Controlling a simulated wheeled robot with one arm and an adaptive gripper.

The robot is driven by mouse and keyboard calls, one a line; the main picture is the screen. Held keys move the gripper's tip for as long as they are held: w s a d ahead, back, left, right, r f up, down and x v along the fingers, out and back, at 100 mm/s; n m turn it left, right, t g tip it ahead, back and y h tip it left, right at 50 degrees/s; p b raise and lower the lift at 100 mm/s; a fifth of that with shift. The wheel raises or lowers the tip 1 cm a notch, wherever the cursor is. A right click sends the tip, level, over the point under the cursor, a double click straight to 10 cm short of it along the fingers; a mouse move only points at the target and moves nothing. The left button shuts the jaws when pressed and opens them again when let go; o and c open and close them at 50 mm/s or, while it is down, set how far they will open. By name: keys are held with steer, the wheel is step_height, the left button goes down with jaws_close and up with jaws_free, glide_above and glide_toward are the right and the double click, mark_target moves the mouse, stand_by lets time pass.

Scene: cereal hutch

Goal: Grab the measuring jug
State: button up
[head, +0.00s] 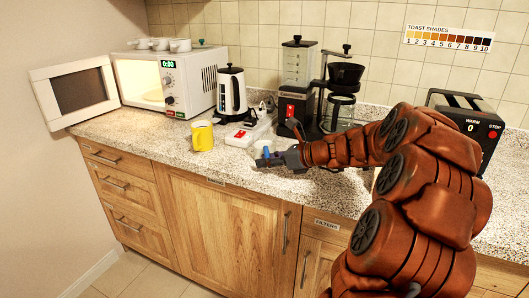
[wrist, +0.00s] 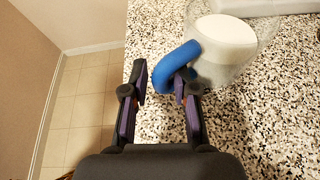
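The measuring jug (wrist: 228,45) is clear with white contents and a curved blue handle (wrist: 166,68). It stands on the speckled counter at the upper right of the wrist view. In the head view its blue handle (head: 266,153) shows at my gripper, and the jug body is small and partly hidden. My gripper (wrist: 160,82) is open, with its two fingers on either side of the handle's outer bend. The right fingertip reaches into the loop between handle and body. The left finger stands clear of the handle by a gap.
A yellow mug (head: 202,136) stands left of my gripper. Behind are a white power strip (head: 243,134), a kettle (head: 232,92), a coffee grinder (head: 297,85) and a coffee maker (head: 341,105). An open microwave (head: 175,80) is at left, a toaster (head: 466,120) at right. The counter's front edge is close.

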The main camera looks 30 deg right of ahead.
mark_target(267, 153)
jaws_close()
steer(key=shift+r, duration=0.2)
stand_by(0.5)
steer(key=shift+r, duration=1.65)
steer(key=s+r, duration=0.1)
steer(key=s, duration=1.4)
steer(key=shift+s+d+r, duration=0.15)
steer(key=shift+s+d, duration=0.2)
steer(key=shift+d, duration=0.05)
